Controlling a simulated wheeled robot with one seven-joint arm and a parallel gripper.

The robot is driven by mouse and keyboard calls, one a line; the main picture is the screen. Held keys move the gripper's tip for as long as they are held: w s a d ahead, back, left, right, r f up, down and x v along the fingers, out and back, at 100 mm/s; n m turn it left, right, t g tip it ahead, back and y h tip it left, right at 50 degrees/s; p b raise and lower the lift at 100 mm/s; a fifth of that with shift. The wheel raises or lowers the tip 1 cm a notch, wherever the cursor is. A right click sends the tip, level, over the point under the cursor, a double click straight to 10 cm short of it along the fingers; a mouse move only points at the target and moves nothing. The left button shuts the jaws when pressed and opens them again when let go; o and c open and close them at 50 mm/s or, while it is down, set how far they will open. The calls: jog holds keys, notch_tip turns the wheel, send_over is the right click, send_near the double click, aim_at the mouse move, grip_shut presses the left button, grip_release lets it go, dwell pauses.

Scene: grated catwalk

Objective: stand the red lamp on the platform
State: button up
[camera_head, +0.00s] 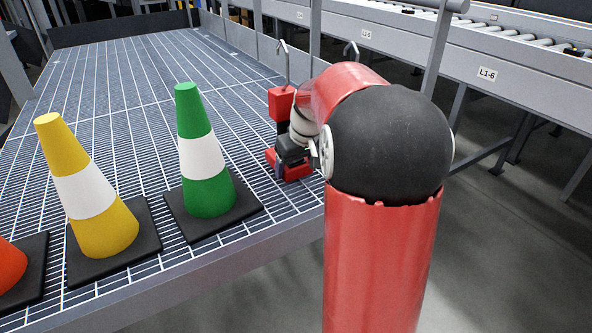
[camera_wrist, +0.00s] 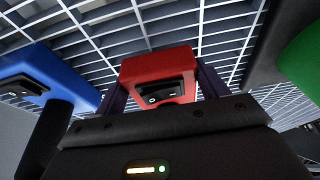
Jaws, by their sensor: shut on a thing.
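The red lamp has a red top (camera_head: 281,103) with a wire hook, a dark middle and a red base (camera_head: 297,171). It looks upright over the grated platform (camera_head: 130,75), near its right edge. In the wrist view, the red base with a black switch panel (camera_wrist: 160,70) shows between my fingers. My gripper (camera_head: 284,160) is shut on the red lamp, with its fingers (camera_wrist: 160,92) on either side. I cannot tell whether the base touches the grating. My arm hides part of the lamp in the head view.
A green cone (camera_head: 205,190), a yellow cone (camera_head: 105,235) and an orange cone (camera_head: 8,268) stand left of the lamp. A blue lamp (camera_wrist: 45,75) is close by in the wrist view. A rail post (camera_head: 316,30) rises behind. The far grating is clear.

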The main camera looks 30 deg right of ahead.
jog(key=shift+f, duration=0.45)
jog(key=shift+f, duration=0.2)
jog(key=o, duration=1.3)
jog(key=shift+c, duration=0.2)
jog(key=shift+r, duration=0.15)
jog(key=p+v, duration=0.2)
jog(key=v, duration=1)
jog(key=s+a+f+t, duration=0.1)
jog(key=s+a+f, duration=0.1)
jog(key=s+a, duration=0.6)
jog(key=s+a+f, duration=0.3)
jog(key=s+a, duration=0.5)
jog(key=s, duration=0.5)
jog(key=shift+a+t, duration=0.25)
jog(key=shift+t, duration=0.15)
